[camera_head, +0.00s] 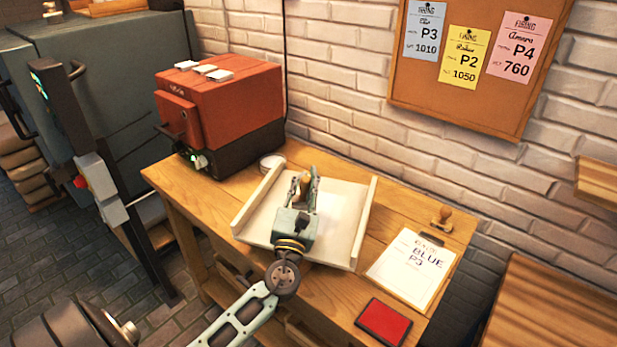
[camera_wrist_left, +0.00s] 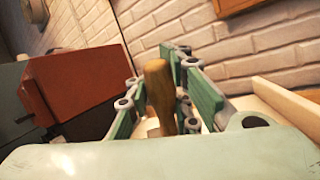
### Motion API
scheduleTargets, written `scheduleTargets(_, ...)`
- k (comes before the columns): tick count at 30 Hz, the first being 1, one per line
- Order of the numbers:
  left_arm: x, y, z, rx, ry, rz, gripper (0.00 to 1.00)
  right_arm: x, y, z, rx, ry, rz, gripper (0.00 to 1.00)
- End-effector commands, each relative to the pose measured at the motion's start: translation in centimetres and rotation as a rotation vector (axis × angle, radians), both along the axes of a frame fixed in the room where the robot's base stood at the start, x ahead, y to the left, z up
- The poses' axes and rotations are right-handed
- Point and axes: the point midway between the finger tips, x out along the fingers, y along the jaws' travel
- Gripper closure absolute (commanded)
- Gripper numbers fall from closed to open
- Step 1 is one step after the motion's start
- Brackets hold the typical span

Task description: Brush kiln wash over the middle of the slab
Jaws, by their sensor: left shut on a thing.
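The pale slab (camera_head: 340,208) lies on the wooden table, with a raised light wooden strip along its left side and another along its right side. My left gripper (camera_head: 304,187) is over the middle of the slab, pointing toward the wall. It is shut on the brush, whose wooden handle (camera_wrist_left: 160,95) stands up between the green fingers in the left wrist view. The brush's bristles are hidden, so I cannot tell whether they touch the slab. A small round white container (camera_head: 271,162) stands just behind the slab's far left corner. My right gripper is not in view.
A small red kiln (camera_head: 222,95) stands on the table at the back left. A clipboard sheet (camera_head: 411,270), a wooden stamp (camera_head: 442,216) and a red pad (camera_head: 383,321) lie to the right. A corkboard with cards (camera_head: 430,95) hangs on the brick wall.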

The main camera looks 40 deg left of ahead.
Motion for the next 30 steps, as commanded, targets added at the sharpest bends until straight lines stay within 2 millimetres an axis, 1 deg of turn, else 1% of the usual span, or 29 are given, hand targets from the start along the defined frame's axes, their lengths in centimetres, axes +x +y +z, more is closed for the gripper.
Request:
scheduleTargets(1, -0.5, -0.1, -0.1, 0.0, 0.003, 0.0, 1.0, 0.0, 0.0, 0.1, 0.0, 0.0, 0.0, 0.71)
scheduleTargets(4, -1.3, -0.2, -0.2, 0.0, 0.003, 0.0, 1.0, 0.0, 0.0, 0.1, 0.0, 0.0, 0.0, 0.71)
scheduleTargets(13, -2.4, -0.4, -0.2, 0.0, 0.003, 0.001, 1.0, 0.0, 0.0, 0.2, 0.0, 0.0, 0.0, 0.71)
scheduleTargets(21, -4.6, -0.8, -0.2, 0.0, 0.003, 0.0, 1.0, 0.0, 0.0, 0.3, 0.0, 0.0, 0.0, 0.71)
scheduleTargets(30, -5.8, -1.0, -0.2, -0.001, 0.003, 0.001, 1.0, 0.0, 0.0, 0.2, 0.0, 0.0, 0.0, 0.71)
